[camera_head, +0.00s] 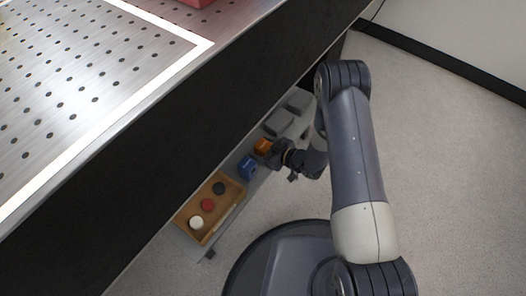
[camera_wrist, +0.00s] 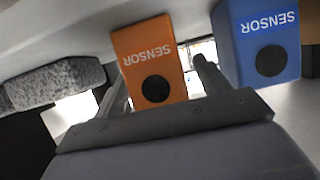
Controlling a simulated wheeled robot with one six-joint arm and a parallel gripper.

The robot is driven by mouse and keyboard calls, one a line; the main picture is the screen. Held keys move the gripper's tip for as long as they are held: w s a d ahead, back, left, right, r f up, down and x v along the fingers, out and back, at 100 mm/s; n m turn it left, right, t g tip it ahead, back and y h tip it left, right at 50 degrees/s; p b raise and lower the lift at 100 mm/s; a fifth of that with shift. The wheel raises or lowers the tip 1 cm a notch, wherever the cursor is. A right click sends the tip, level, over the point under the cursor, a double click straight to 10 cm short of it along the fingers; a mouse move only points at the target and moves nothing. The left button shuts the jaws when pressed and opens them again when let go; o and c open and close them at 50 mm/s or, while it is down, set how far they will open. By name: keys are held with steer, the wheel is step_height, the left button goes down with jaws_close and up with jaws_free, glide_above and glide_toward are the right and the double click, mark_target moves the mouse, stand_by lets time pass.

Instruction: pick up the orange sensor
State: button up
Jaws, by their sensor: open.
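The orange sensor (camera_head: 263,146) sits on a low grey shelf beside the dark bench side. In the wrist view the orange sensor (camera_wrist: 150,62) is a box with a black round spot and the word SENSOR, seen upside down. My gripper (camera_wrist: 160,85) is open, with one finger on each side of the orange sensor's lower part. Whether the fingers touch it cannot be told. In the head view my gripper (camera_head: 276,156) is right at the orange sensor and hides part of it.
A blue sensor (camera_wrist: 258,42) stands close on the right in the wrist view, also on the shelf in the head view (camera_head: 248,168). Grey blocks (camera_head: 279,123) lie behind. A wooden tray (camera_head: 233,187) holds dark, red and white round pieces. The bench (camera_head: 150,140) overhangs the shelf's left.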

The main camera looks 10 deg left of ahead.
steer(key=c, duration=1.2)
